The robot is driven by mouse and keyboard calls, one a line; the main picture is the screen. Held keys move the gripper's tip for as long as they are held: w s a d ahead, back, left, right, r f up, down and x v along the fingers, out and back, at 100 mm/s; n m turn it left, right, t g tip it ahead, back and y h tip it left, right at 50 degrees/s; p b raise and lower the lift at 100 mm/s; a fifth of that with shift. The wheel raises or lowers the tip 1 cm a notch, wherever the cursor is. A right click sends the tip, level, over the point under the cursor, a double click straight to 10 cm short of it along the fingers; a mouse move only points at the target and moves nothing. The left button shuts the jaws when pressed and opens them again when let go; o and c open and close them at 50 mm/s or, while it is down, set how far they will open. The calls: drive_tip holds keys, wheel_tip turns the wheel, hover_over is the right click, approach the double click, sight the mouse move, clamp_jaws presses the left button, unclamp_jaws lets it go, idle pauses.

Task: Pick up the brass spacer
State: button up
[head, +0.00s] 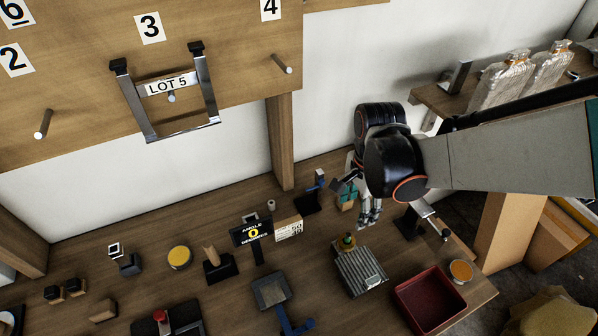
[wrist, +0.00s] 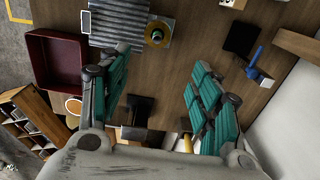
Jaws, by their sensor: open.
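A small round brass-coloured piece (head: 347,242), with green around or under it, sits at the back edge of a ribbed grey metal block (head: 361,269). It looks like the brass spacer. In the wrist view the brass piece (wrist: 157,35) shows at the top centre, beside the ribbed block (wrist: 118,22). My gripper (head: 355,202) is open, above the bench and behind the brass piece in the head view. In the wrist view my gripper (wrist: 160,62) has its teal-padded fingers spread wide, with nothing held between them. The brass piece lies beyond the fingertips, apart from them.
A red tray (head: 430,299) and an orange-topped round tin (head: 461,271) stand right of the block. A black stand with a blue part (head: 308,200) is left of my gripper.

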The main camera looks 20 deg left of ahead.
sight(349, 235)
drive_tip(key=f+b, duration=0.2)
drive_tip(key=s+f+b, duration=0.1)
drive_tip(key=f, duration=0.2)
drive_tip(key=f+b, duration=0.2)
drive_tip(key=shift+s+a+f+b, duration=0.3)
drive_tip(key=shift+s+a+f, duration=0.05)
drive_tip(key=shift+s+f, duration=0.05)
drive_tip(key=shift+w+d+f+b, duration=0.15)
drive_tip(key=shift+f+b, duration=0.8)
drive_tip(key=shift+f, duration=0.5)
drive_tip(key=shift+w+d+f+b, duration=0.15)
drive_tip(key=shift+f+b, duration=0.75)
drive_tip(key=shift+f, duration=0.55)
drive_tip(key=shift+r, duration=0.1)
drive_tip(key=c, duration=1.2)
